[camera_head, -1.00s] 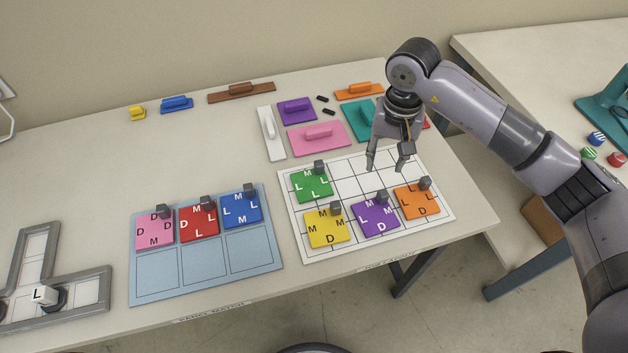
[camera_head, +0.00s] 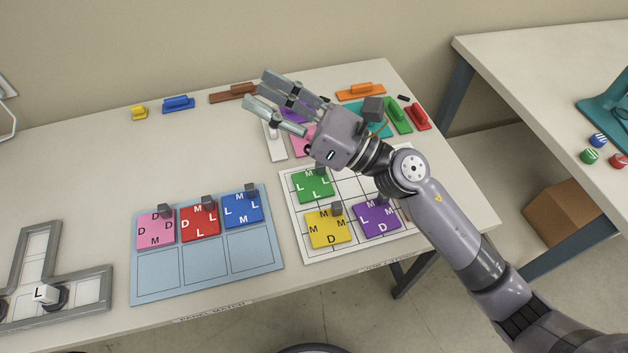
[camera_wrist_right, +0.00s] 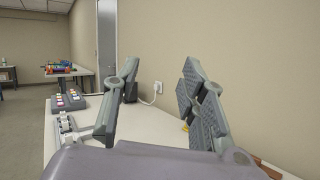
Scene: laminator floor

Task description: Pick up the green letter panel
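The green letter panel (camera_head: 312,186) lies in the upper left part of the white grid board (camera_head: 297,232). It bears the letters M and L and a dark grey knob at its upper right. My right gripper (camera_head: 258,88) is open and empty, up and left of the panel in the head view, with its fingers pointing left. In the right wrist view its spread fingers (camera_wrist_right: 160,90) have nothing between them, and the green panel is not seen there. My left gripper is not in view.
Yellow (camera_head: 327,229) and purple (camera_head: 376,219) panels share the grid board. A blue board (camera_head: 160,282) holds pink (camera_head: 155,231), red (camera_head: 199,222) and blue (camera_head: 241,209) panels. Coloured handled blocks line the back, partly behind my right arm. A grey tray (camera_head: 104,290) is at left.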

